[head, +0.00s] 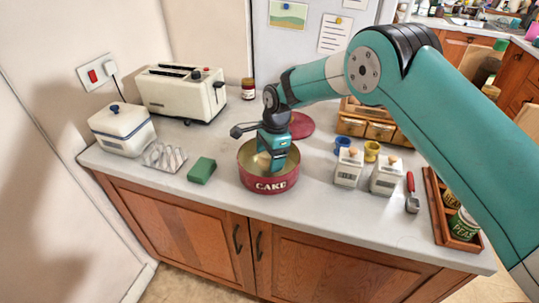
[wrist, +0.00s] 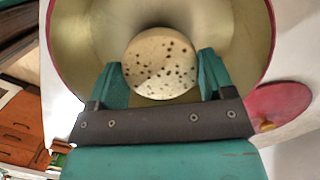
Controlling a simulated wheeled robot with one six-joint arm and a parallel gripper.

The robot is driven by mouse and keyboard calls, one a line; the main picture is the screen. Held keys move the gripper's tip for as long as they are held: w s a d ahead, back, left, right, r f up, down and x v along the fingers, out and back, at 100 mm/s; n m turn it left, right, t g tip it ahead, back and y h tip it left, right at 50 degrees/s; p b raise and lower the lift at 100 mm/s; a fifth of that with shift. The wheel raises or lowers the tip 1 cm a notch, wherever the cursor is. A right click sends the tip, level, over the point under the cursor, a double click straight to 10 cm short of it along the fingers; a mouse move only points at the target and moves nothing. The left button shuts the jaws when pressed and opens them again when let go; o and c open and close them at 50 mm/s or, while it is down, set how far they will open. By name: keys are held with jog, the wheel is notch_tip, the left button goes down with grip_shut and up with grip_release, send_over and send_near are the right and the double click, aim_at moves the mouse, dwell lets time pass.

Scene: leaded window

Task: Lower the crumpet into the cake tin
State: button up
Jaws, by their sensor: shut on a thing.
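The crumpet (wrist: 160,62) is a pale round with dark holes, seen in the wrist view between the two fingers of my gripper (wrist: 160,78). My gripper is shut on it. The red cake tin (head: 268,185), marked CAKE, stands open on the counter in the head view. My gripper (head: 270,166) points down into its mouth there, and the crumpet is mostly hidden behind the fingers and rim. In the wrist view the tin's pale inner wall (wrist: 85,45) surrounds the crumpet. I cannot tell whether the crumpet touches the tin's floor.
A green sponge (head: 202,170) and a toast rack (head: 165,156) stand left of the tin. The round red lid (head: 301,125) lies behind it. Two white canisters (head: 348,168) (head: 386,177) stand to the right. A toaster (head: 182,93) is at the back left.

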jog(key=shift+f+b, duration=1)
jog(key=shift+f, duration=0.65)
dwell(0.5)
jog(key=o, duration=0.9)
notch_tip(320, 180, up, 17)
jog(key=w+d+b, duration=0.1)
jog(key=d+b, duration=0.1)
jog(key=s+d+r+n, duration=0.3)
jog(key=s+r+n, duration=0.1)
jog(key=s+r, duration=0.1)
jog(key=s+d+n+y, duration=0.1)
jog(key=s+d+n, duration=0.2)
jog(key=s, duration=0.7)
jog(key=s+d+r+n, duration=0.1)
jog(key=s+d+n, duration=0.2)
jog(key=s+n, duration=0.4)
jog(key=s+d+r+n+y, duration=0.1)
jog(key=s+d+n, duration=0.2)
jog(key=s, duration=1)
jog(key=n, duration=0.2)
jog(key=shift+s+d+n+t+y, duration=0.2)
jog(key=shift+d+n+t+y, duration=0.1)
jog(key=shift+d+n+t, duration=0.1)
